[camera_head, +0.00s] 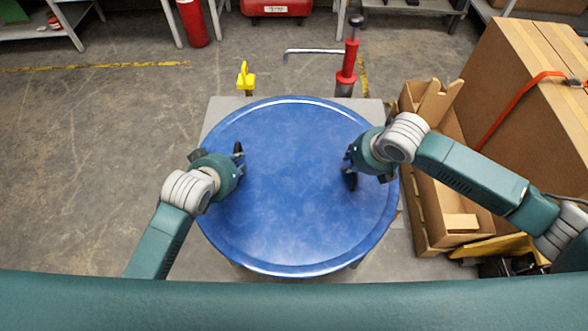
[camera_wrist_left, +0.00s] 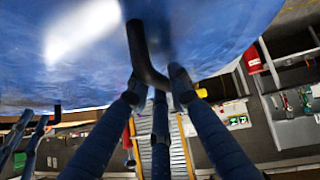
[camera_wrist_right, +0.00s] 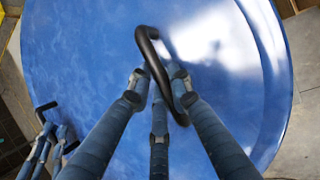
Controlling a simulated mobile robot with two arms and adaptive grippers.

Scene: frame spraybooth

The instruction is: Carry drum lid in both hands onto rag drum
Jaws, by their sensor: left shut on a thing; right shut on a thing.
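The drum lid (camera_head: 290,200) is a large round blue disc with a raised rim and two black handles. In the head view it covers most of a grey surface below it. My left gripper (camera_head: 238,160) is shut on the black handle at the lid's left, which also shows in the left wrist view (camera_wrist_left: 143,55). My right gripper (camera_head: 350,168) is shut on the black handle at the lid's right, which also shows in the right wrist view (camera_wrist_right: 155,60). I cannot make out the rag drum; the lid hides what is beneath it.
A red hand pump (camera_head: 347,68) and a yellow fitting (camera_head: 245,79) stand behind the lid. An open cardboard box (camera_head: 440,200) and a large carton (camera_head: 530,95) stand close on the right. A red cylinder (camera_head: 193,22) is at the back. Floor at left is clear.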

